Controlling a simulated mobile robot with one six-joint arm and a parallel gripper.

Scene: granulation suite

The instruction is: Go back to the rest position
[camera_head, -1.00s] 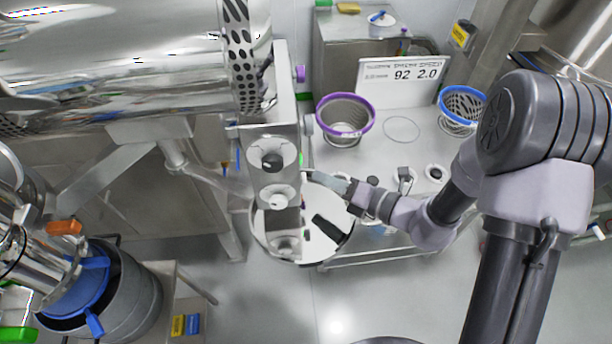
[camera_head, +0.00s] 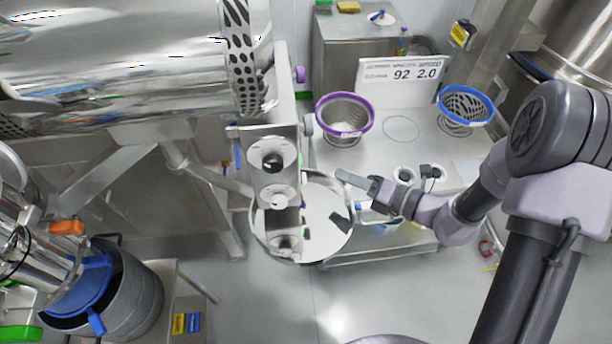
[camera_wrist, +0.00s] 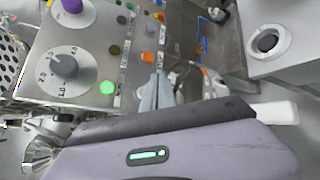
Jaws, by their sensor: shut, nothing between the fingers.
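My gripper (camera_head: 356,179) is shut and empty in the head view. It hangs in the air just right of the machine's control box, above the edge of the round shiny pan (camera_head: 328,228). In the wrist view my gripper's fingertips (camera_wrist: 158,80) lie together in front of the control panel (camera_wrist: 95,50), with a gap to it that I cannot judge. The panel carries a grey dial (camera_wrist: 65,65), a purple knob (camera_wrist: 72,5) and a lit green button (camera_wrist: 107,88).
A steel table at the right holds a purple-rimmed basket (camera_head: 345,118), a blue-rimmed basket (camera_head: 466,106) and a sign (camera_head: 402,78). A large steel drum (camera_head: 110,60) fills the upper left. A grey bin (camera_head: 125,285) stands lower left. The floor at bottom centre is clear.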

